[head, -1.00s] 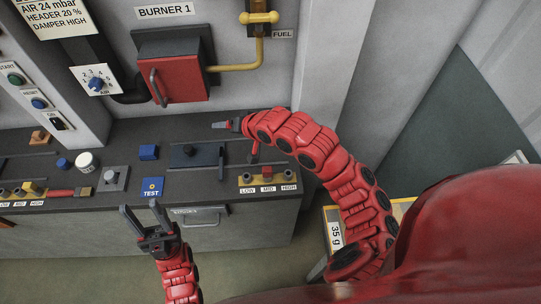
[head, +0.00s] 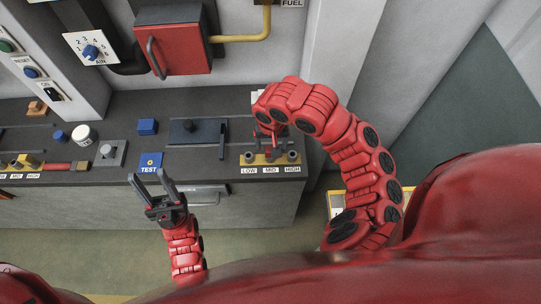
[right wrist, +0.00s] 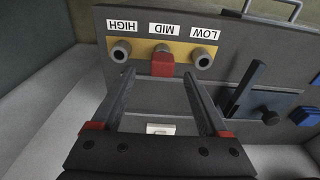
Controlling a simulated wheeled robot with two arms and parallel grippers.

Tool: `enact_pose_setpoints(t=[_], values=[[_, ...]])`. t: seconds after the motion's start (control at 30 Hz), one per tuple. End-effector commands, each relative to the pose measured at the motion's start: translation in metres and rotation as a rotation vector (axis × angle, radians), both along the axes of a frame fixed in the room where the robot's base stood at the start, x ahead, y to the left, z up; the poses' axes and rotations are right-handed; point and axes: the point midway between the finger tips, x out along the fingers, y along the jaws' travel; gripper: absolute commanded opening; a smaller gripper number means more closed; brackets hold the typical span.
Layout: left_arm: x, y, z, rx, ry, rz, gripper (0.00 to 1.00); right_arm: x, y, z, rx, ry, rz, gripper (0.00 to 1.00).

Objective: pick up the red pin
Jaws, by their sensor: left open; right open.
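The red pin (right wrist: 162,65) stands at the MID position of a yellow block (right wrist: 182,50) in the right wrist view, between two grey round posts. In the head view the yellow block (head: 249,159) lies below my right gripper (head: 271,150), which partly hides the red pin. My right gripper also shows in the right wrist view (right wrist: 159,74); its fingers are open, with the red pin between and just past the tips. I cannot tell whether they touch it. My left gripper (head: 150,175) is open and empty in front of the console's front edge.
The red burner box (head: 178,40) is on the wall behind. Open floor lies in front.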

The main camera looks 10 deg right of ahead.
Motion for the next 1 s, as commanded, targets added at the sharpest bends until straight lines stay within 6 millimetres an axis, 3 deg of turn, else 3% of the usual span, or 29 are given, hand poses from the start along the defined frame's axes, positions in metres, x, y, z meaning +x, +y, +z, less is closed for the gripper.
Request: enact_pose_setpoints(t=[0.1,0.4,0.5,0.7,1.0], values=[[0.000,0.000,-0.004,0.000,0.000,0.000,0.50,0.002,0.000,-0.017,0.003,0.000,0.000,0.78],[0.000,0.000,-0.008,0.000,0.000,0.000,0.50,0.005,0.001,-0.043,0.001,0.002,0.002,0.78],[0.000,0.000,0.005,0.000,-0.001,0.000,0.50,0.006,0.001,-0.050,-0.005,0.004,0.002,0.78],[0.000,0.000,0.009,0.000,0.000,0.000,0.50,0.009,0.001,-0.072,-0.001,0.000,0.001,0.78],[0.000,0.000,0.009,0.000,0.000,0.000,0.50,0.011,0.001,-0.075,0.000,-0.003,0.001,0.76]])
